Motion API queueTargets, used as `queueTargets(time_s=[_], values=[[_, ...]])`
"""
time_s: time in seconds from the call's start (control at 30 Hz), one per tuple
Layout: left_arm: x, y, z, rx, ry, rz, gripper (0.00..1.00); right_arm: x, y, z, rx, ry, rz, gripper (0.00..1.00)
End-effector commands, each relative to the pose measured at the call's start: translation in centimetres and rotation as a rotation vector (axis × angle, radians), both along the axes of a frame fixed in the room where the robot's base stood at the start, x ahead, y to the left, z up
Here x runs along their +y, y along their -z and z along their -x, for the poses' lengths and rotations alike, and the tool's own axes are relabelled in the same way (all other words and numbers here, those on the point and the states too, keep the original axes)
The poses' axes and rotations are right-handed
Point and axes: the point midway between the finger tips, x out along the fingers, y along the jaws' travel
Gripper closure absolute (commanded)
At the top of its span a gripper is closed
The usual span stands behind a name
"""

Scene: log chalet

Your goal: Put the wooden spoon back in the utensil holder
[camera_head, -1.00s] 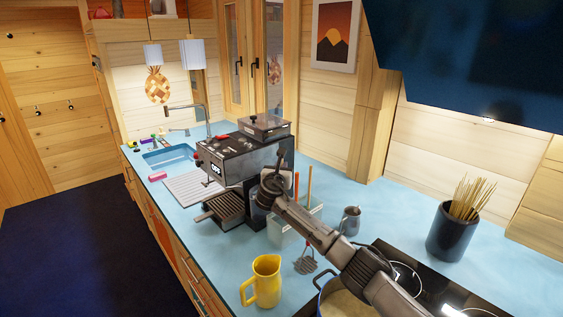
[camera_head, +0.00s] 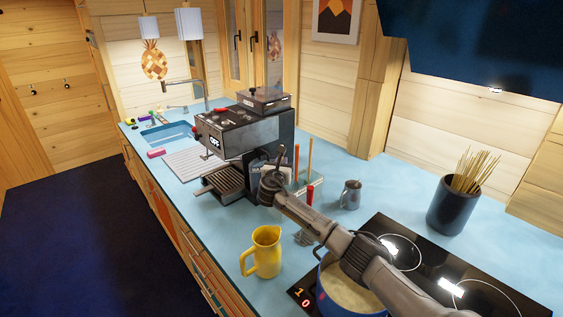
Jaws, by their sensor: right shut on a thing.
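My right gripper (camera_head: 272,183) reaches in from the lower right and is shut, in front of the coffee machine. A short brown handle (camera_head: 282,156) sticks up at its jaws and looks like the wooden spoon; its lower part is hidden by the gripper. The pale utensil holder (camera_head: 318,183) stands on the counter just behind and to the right of the gripper, partly hidden by my arm. Two thin upright sticks (camera_head: 309,157) and a red-handled tool (camera_head: 310,195) show at it. I cannot tell whether the spoon is inside the holder. My left gripper is not in view.
The coffee machine (camera_head: 235,128) stands close to the gripper on the left. A yellow pitcher (camera_head: 265,250) is in front. A blue pot (camera_head: 338,300) sits on the black hob (camera_head: 470,290) under my arm. A metal jug (camera_head: 350,194) and a dark skewer pot (camera_head: 451,206) stand right.

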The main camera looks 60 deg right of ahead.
Motion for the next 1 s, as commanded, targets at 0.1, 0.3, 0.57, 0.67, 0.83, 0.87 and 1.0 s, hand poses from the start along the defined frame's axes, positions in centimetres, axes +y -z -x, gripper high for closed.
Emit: queueTargets(time_s=[0.1,0.3,0.57,0.67,0.83,0.87,1.0], values=[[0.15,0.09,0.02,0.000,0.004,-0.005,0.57,0.01,0.23,-0.01,0.000,0.000,0.000,1.00],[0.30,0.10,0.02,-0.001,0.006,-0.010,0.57,0.01,0.25,-0.01,0.000,0.000,0.000,1.00],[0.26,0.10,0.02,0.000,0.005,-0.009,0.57,0.01,0.26,-0.01,0.000,0.000,0.000,1.00],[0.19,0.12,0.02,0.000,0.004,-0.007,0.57,0.02,0.33,0.00,0.000,0.000,0.000,1.00],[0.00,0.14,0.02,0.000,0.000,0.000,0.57,0.03,0.54,-0.01,0.000,-0.001,0.000,1.00],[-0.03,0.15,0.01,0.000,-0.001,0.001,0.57,0.03,0.58,-0.01,0.000,-0.001,0.000,1.00],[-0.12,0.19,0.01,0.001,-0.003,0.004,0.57,0.03,0.78,-0.02,0.000,-0.001,0.000,1.00]])
